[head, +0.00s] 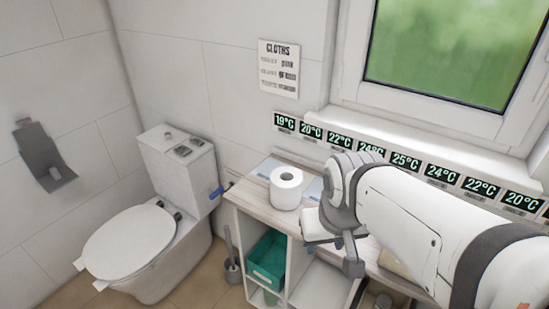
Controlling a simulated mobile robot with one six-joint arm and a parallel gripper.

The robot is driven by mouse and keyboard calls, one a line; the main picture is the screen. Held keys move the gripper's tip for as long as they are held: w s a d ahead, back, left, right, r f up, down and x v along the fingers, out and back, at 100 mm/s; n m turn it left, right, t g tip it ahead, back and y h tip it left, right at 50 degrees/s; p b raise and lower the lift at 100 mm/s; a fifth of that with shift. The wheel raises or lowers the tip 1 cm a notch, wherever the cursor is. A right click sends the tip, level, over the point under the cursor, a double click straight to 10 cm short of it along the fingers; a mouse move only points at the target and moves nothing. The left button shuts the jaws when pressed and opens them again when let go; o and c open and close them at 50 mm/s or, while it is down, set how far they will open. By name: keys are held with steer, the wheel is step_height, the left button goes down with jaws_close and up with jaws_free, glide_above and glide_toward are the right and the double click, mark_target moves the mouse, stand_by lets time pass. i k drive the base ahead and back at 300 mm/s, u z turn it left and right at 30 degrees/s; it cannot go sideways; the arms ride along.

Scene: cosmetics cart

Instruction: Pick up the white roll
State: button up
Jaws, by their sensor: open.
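The white roll (286,190) stands upright on the wooden top of a low shelf unit, near its left end, with its dark core hole facing up. My gripper (335,255) is to the right of the roll and lower in the picture, by the front edge of the top. It is open and apart from the roll. My white arm covers the right part of the shelf top. The space between the fingers is hard to make out.
The shelf unit (250,201) has a teal crate (267,262) in a lower compartment. A toilet (145,248) stands at left, with a toilet brush (231,262) beside it. Several temperature displays (404,161) line the wall under the window. Flat sheets lie behind the roll.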

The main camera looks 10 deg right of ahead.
mark_target(286, 183)
steer(key=u, duration=0.15)
steer(key=k, duration=0.45)
steer(key=z, duration=3.25)
steer(key=k, duration=1.25)
steer(key=u, duration=2.25)
steer(key=i, duration=1)
steer(key=u, duration=0.05)
